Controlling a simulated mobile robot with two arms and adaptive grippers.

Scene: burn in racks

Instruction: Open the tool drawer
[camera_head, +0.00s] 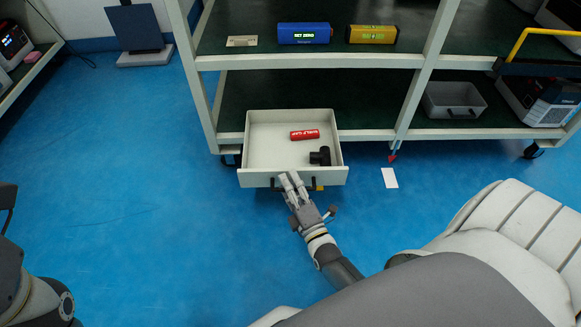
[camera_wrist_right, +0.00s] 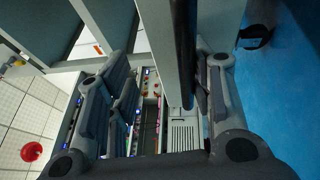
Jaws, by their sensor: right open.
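The tool drawer (camera_head: 262,140) is pulled out from under the lower shelf of the rack, and its inside shows in the head view. A red cylinder (camera_head: 305,134) and a black fitting (camera_head: 320,156) lie in it. My right gripper (camera_head: 291,178) is at the drawer's front, by the dark handle (camera_head: 275,183). In the right wrist view the handle bar (camera_wrist_right: 183,50) runs between the open fingers, nearer the right-hand one; I cannot tell whether they touch it. My left gripper is not in view.
A blue device (camera_head: 304,33) and a yellow level (camera_head: 372,34) stand on the upper shelf. A grey bin (camera_head: 453,100) sits on the lower shelf at right. A white card (camera_head: 390,178) lies on the blue floor. The floor left of the drawer is clear.

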